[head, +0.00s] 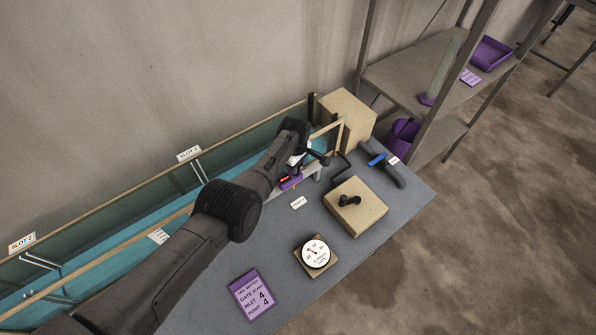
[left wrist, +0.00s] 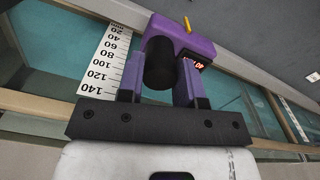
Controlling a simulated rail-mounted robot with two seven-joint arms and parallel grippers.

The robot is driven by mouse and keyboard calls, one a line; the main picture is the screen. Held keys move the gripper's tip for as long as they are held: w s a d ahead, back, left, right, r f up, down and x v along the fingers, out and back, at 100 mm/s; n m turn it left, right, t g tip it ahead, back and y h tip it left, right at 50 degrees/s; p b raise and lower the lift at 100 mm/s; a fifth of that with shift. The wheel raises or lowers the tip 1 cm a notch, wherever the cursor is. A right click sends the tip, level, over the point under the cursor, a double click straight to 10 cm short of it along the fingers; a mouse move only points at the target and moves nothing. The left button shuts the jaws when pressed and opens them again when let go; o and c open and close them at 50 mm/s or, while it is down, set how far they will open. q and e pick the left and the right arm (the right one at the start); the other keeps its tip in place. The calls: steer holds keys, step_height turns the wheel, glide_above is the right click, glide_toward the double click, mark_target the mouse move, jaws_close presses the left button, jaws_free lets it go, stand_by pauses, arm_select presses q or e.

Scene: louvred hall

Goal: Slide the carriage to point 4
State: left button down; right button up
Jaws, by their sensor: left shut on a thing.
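The purple carriage (head: 291,183) sits at the flume's front rail, near its right end, partly hidden by my left arm. In the left wrist view the carriage (left wrist: 187,40) has a yellow pointer and a small lit red display whose digits I cannot read surely. My left gripper (head: 301,160) is at the carriage. Its fingers (left wrist: 160,82) are shut around the carriage's black round knob (left wrist: 159,62). A purple card (head: 252,295) on the bench front reads inlet 4 and point 4. My right gripper is not in view.
The teal flume (head: 120,262) runs along the wall, with slot labels. A numbered scale (left wrist: 104,62) lies beside the carriage. On the bench are a round dial (head: 315,253), a wooden block (head: 368,214) with a black knob, and a dark handle with blue (head: 385,166). Shelves stand right.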

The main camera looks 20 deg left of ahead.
arm_select(q)
steer(key=shift+w, duration=0.25)
steer(key=c, duration=1.2)
jaws_free()
steer(key=shift+c, duration=0.2)
steer(key=shift+o, duration=2.3)
steer(key=shift+d, duration=0.1)
step_height(320, 180, up, 6)
steer(key=p, duration=0.4)
step_height(320, 180, up, 8)
steer(key=p, duration=0.1)
